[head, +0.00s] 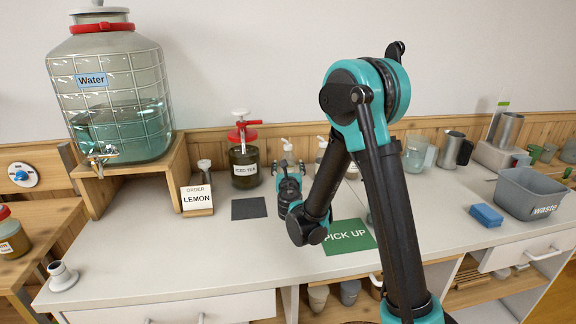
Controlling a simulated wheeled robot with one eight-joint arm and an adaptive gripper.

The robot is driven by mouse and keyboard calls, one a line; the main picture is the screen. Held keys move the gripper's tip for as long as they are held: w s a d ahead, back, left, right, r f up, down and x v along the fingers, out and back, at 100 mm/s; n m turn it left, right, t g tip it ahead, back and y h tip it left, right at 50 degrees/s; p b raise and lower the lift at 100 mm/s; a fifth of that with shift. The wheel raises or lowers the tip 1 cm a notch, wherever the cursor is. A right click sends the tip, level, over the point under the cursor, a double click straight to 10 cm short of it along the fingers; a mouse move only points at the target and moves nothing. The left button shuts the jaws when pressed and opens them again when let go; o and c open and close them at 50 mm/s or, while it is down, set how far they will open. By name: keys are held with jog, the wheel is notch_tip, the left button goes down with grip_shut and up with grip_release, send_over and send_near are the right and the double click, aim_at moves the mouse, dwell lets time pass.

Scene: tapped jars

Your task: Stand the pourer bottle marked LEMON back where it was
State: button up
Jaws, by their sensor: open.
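My gripper (289,172) is open over the counter, at the back middle, with its fingers toward the pourer bottles by the wall. One bottle's white pourer top (287,146) shows just behind and above my gripper; the gripper hides most of its body. Another pourer bottle (321,148) stands to its right, partly hidden by my arm. I cannot read a LEMON mark on either bottle, nor tell whether the gripper touches one. An order card (197,197) reading LEMON stands at the left on a wooden holder.
An ICED TEA jar (244,166) stands left of my gripper, with a dark square mat (249,208) in front. A green PICK UP mat (348,236) lies near the front. A water dispenser (110,95) is at left; a waste bin (530,192) and blue sponge (486,216) are at right.

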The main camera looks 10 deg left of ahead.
jog(key=shift+s, duration=0.4)
jog(key=shift+s, duration=0.15)
jog(key=s, duration=0.4)
jog(key=s+d, duration=0.1)
jog(key=s, duration=0.2)
jog(key=shift+s, duration=0.1)
